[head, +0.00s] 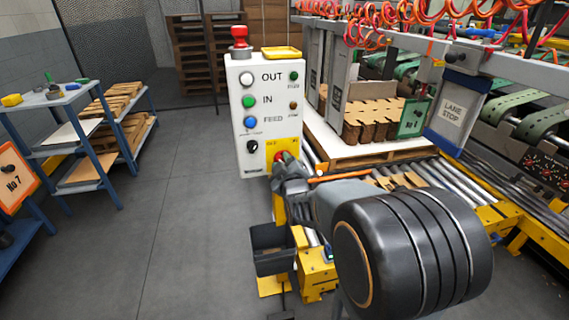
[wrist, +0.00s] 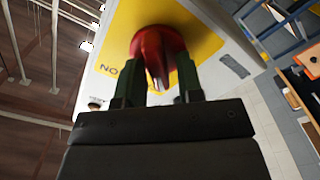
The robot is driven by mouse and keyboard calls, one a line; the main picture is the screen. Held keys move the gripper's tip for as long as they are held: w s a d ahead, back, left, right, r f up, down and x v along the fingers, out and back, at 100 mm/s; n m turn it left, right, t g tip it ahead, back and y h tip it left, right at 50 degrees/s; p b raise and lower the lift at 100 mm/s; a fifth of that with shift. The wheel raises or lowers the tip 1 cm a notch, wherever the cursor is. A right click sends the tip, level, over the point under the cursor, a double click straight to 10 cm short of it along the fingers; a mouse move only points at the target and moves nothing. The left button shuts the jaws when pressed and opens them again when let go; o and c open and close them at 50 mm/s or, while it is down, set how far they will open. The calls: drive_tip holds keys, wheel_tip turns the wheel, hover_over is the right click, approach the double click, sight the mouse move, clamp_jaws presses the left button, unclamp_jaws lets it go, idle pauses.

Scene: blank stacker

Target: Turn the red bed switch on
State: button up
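The red bed switch (head: 281,156) is a round knob with a raised grip, on a yellow plate (head: 271,146) at the lower right of the white control panel (head: 245,100). In the wrist view the red knob (wrist: 153,43) is straight ahead, its grip pointing toward my gripper. My gripper (head: 287,166) is right at the switch in the head view and partly hides it. In the wrist view the two dark green fingers (wrist: 160,80) stand apart on either side of the grip, with gaps visible. Contact with the knob cannot be made out.
The panel also carries white, green and blue buttons, a black knob (head: 252,146) and a red emergency button (head: 240,34) on top. A roller conveyor (head: 455,184) with yellow framing lies to the right. A blue shelf table (head: 62,99) stands left. Open floor (head: 180,210) lies between.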

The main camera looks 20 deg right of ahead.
clamp_jaws()
drive_tip(key=shift+f, duration=0.1)
drive_tip(key=shift+s+d+m+b, duration=0.15)
drive_tip(key=shift+m+b, duration=1.75)
drive_tip(key=shift+m, duration=1.1)
drive_tip(key=shift+w+d+m+b, duration=0.15)
drive_tip(key=shift+m+b, duration=1.7)
drive_tip(key=shift+m, duration=1.15)
drive_tip(key=shift+s+d+m+b, duration=0.15)
drive_tip(key=shift+m+b, duration=1.75)
drive_tip(key=shift+m, duration=1.1)
drive_tip(key=shift+o, duration=1)
unclamp_jaws()
